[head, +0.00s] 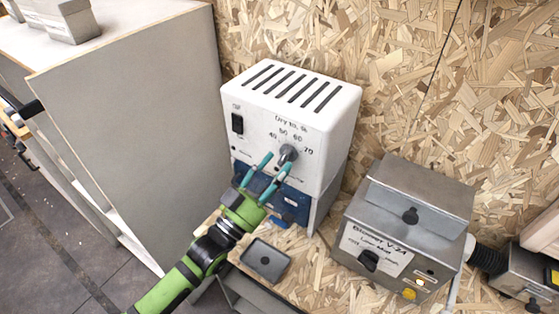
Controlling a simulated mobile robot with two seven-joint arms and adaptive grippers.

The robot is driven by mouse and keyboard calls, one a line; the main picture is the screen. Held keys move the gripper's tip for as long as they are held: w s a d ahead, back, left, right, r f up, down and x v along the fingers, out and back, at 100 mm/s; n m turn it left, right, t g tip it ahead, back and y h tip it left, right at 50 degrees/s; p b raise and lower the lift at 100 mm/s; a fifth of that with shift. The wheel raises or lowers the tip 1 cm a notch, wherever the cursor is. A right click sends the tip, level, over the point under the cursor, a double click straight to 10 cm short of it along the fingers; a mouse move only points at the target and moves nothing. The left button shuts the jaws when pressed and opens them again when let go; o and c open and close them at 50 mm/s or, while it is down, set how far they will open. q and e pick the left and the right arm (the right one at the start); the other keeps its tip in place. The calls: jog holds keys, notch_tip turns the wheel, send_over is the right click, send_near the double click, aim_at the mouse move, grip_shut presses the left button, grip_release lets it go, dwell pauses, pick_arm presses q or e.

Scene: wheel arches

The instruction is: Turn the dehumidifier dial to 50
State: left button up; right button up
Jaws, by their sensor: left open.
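The dehumidifier (325,124) is a white box with slots on top and a blue lower part, standing against the chipboard wall. Its grey dial (288,153) is on the front, under the printed numbers 40, 50, 60 and 70. The dial's pointer is too small to read surely. My left gripper (277,161) is open, with its teal fingertips just in front of and below the dial, one on the left and one close to the dial's lower edge. I cannot tell whether a fingertip touches it. My right gripper is not in view.
A black switch (238,124) is at the front's upper left. A grey metal blower box (415,205) with its own black knob stands to the right. A small grey tray (265,259) lies on the chipboard shelf. A tall grey cabinet (130,130) closes off the left.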

pick_arm(q)
jog(key=shift+w+d+r, duration=0.25)
jog(key=shift+w+d, duration=0.15)
grip_shut()
